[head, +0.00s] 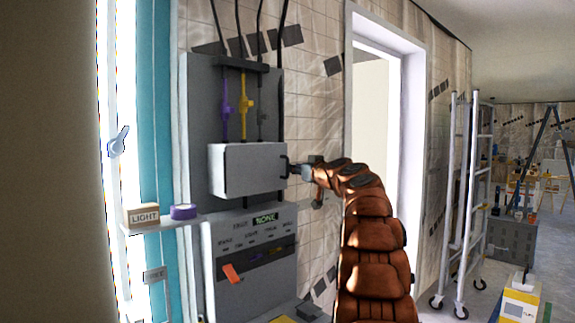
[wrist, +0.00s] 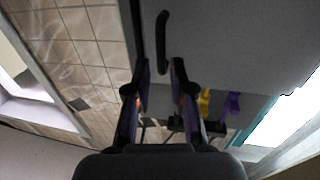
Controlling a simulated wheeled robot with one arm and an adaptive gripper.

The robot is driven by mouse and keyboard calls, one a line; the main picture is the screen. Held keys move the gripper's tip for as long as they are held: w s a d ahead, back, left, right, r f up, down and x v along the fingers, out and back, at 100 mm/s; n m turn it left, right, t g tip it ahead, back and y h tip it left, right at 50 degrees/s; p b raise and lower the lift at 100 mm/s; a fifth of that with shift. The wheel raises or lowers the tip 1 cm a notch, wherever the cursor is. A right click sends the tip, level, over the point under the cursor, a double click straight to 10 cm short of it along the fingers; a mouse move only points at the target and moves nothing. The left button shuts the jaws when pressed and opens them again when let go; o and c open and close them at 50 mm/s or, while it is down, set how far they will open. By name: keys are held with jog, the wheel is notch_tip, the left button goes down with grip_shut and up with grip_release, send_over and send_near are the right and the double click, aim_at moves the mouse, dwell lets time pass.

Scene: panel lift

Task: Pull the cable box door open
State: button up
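The cable box (head: 240,170) is a pale grey box on the wall panel, and its door looks shut. A black bar handle (head: 284,166) is on the right of its front. In the wrist view the handle (wrist: 162,42) stands on the grey door (wrist: 225,45). My gripper (head: 297,168) is at the handle side of the box. In the wrist view my gripper (wrist: 160,66) has its two fingers apart. The handle's lower end shows between the fingertips, with gaps on both sides. I cannot tell whether either finger touches it.
Cables with a purple connector (head: 226,108) and a yellow connector (head: 243,108) run above the box. A lower panel (head: 250,265) with an orange lever (head: 232,274) is below. A shelf holds a LIGHT box (head: 142,215). A doorway and a wheeled scaffold (head: 467,200) are to the right.

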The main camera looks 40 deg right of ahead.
aim_at(287, 174)
jog(key=p+x, duration=0.3)
jog(key=x, duration=0.2)
jog(key=shift+w+r+p, duration=0.1)
jog(key=shift+w+p, duration=0.2)
jog(key=shift+p, duration=0.05)
grip_shut()
dwell(0.3)
